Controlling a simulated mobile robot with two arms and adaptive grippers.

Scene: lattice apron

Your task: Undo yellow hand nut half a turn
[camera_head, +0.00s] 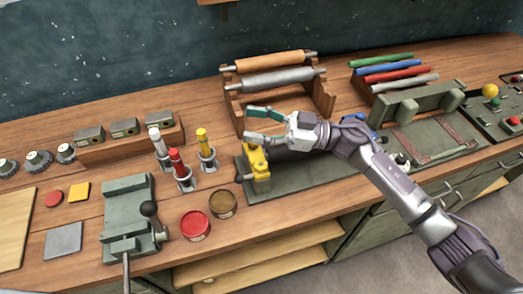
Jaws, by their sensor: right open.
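A yellow part (258,168) stands upright at the left end of a long green bed (310,183) on the bench. I cannot tell the hand nut's outline apart from this yellow part; its top is partly behind my gripper. Nothing shows between the fingers. My left gripper is not in view.
A rack with rollers (278,78) stands close behind my gripper. Red and yellow handles in stands (207,160) are to the left, with open tins (195,225) in front. A green vise (128,215) is further left. Colored rods (395,72) lie at the back right.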

